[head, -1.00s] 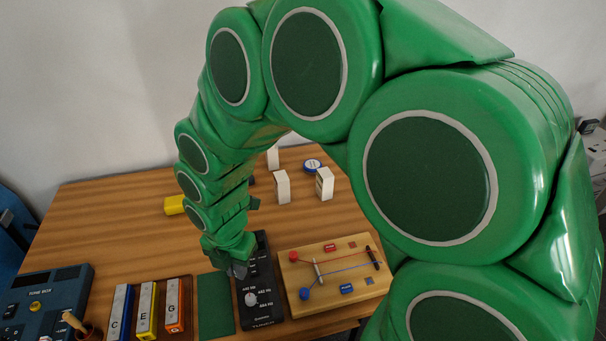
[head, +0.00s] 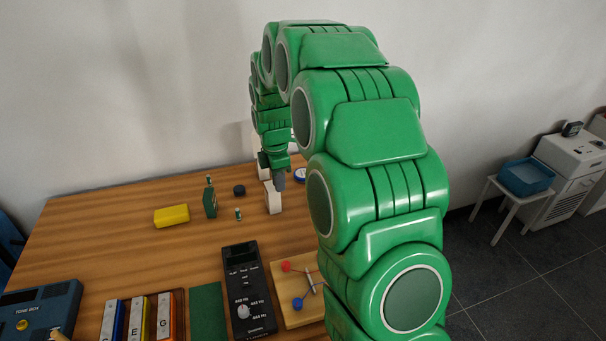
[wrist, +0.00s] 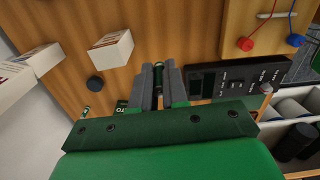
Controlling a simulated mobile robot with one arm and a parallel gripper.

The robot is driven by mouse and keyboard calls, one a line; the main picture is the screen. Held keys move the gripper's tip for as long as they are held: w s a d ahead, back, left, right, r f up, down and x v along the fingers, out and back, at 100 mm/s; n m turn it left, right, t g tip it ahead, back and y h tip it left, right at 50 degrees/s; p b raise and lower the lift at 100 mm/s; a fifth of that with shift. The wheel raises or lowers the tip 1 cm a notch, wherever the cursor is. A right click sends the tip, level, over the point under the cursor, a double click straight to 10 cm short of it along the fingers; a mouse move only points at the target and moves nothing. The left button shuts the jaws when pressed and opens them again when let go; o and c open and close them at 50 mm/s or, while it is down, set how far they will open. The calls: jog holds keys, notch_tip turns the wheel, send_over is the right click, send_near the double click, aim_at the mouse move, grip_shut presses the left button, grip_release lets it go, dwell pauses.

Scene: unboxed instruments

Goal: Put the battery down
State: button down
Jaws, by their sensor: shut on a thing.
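My gripper (wrist: 159,88) is shut on a small dark-green battery (wrist: 159,73), which stands out between the two grey fingers in the wrist view. In the head view my gripper (head: 278,182) hangs over the back of the wooden table (head: 110,213), by a white box (head: 272,200). The held battery cannot be made out there. Another small green cylinder (head: 238,214) stands on the table to the left of my gripper. A green box (head: 210,204) stands further left, with a small green piece at its top.
A black tuner (head: 243,285), a green mat (head: 206,312) and a wooden circuit board (head: 298,316) lie at the front. A yellow block (head: 171,215) and a dark puck (head: 239,190) lie at the back left. Bare table lies between the tuner and the back objects.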

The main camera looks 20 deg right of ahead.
jog(key=w+d+m, duration=0.1)
jog(key=w+d, duration=0.1)
jog(key=d, duration=0.1)
jog(key=w+d+m, duration=0.1)
jog(key=w+d, duration=0.2)
jog(key=d, duration=0.1)
jog(key=w+d+m, duration=0.2)
jog(key=d, duration=0.2)
jog(key=shift+w+d+f, duration=0.1)
jog(key=shift+w+d, duration=0.1)
jog(key=w+d+f, duration=0.1)
jog(key=w+f, duration=0.3)
jog(key=w, duration=0.5)
send_over(303, 173)
jog(key=shift+s+f, duration=0.2)
jog(key=shift+f, duration=2.4)
jog(key=shift+f, duration=0.1)
jog(key=shift+w+f, duration=0.3)
jog(key=shift+f, duration=1.5)
jog(key=shift+f, duration=0.1)
jog(key=c, duration=1.1)
grip_release()
jog(key=shift+c, duration=0.2)
